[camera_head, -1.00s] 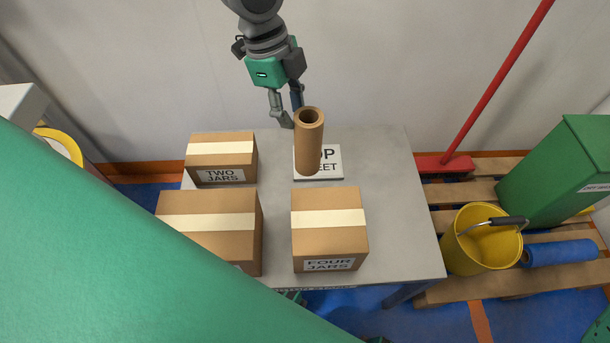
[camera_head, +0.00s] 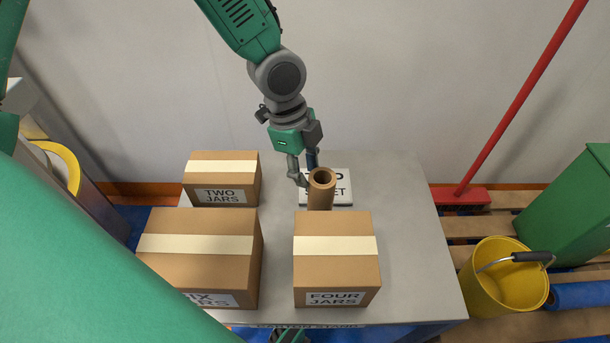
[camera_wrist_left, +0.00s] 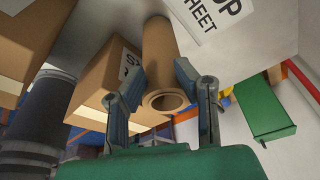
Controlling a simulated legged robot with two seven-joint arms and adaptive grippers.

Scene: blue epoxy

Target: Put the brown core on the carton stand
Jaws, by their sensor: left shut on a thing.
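The brown core (camera_head: 321,193) is an upright hollow tube. My left gripper (camera_head: 304,178) is shut on it from behind, near its top. Its lower end is hidden behind the carton labelled FOUR JARS (camera_head: 335,261). In the left wrist view the core (camera_wrist_left: 159,60) stands between the fingers (camera_wrist_left: 162,92), its open end towards the camera. A white plate with partly covered lettering (camera_head: 338,198) lies just behind the core.
The cartons TWO JARS (camera_head: 222,180) and SIX JARS (camera_head: 200,265) stand on the left of the grey table (camera_head: 410,250). The table's right side is clear. A yellow bucket (camera_head: 497,290), a green bin (camera_head: 570,215) and a red broom (camera_head: 520,95) are off to the right.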

